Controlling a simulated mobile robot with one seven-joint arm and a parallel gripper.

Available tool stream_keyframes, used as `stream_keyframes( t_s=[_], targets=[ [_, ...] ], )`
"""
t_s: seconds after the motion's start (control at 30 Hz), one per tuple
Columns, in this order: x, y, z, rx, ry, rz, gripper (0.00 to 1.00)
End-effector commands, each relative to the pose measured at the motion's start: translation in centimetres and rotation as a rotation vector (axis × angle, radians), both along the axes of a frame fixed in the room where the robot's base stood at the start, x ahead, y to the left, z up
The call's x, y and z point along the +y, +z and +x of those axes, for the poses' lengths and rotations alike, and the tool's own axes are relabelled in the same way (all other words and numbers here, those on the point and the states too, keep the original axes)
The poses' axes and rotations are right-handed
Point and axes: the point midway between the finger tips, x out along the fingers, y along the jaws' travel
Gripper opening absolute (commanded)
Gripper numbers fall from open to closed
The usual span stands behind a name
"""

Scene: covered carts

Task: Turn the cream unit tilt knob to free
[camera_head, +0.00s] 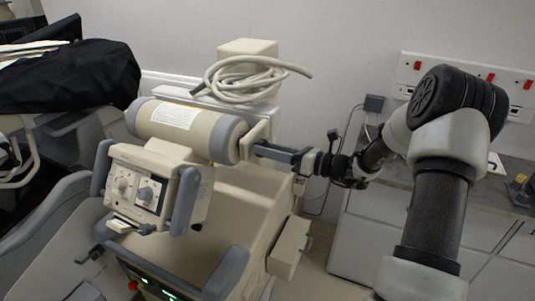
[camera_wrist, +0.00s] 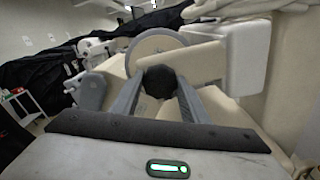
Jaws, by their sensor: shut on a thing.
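The cream unit (camera_head: 160,150) is a cream machine with a horizontal cylinder and a control box with grey handles and dials. The tilt knob (camera_wrist: 158,82) is a dark, faceted knob in the wrist view, in front of the round end of the cylinder. My gripper (camera_wrist: 160,90) has one grey finger on each side of the knob and is shut on it. In the head view my gripper (camera_head: 268,151) reaches in from the right to the cylinder's right end. Its fingers hide the knob there. I see no markings showing the knob's setting.
A coiled pale hose (camera_head: 245,80) lies on a cream block behind the cylinder. A black cover (camera_head: 85,78) lies at the left. A wall panel with red switches (camera_head: 465,75) and a grey counter (camera_head: 500,185) are at the right.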

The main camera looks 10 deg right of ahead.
Motion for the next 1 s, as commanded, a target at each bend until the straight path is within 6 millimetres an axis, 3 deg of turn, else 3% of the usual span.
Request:
stream_keyframes(
  t_s=[1.0],
  targets=[
    [0.03, -0.46, -0.07, -0.763, 0.000, -0.554, 0.18]
  ],
)
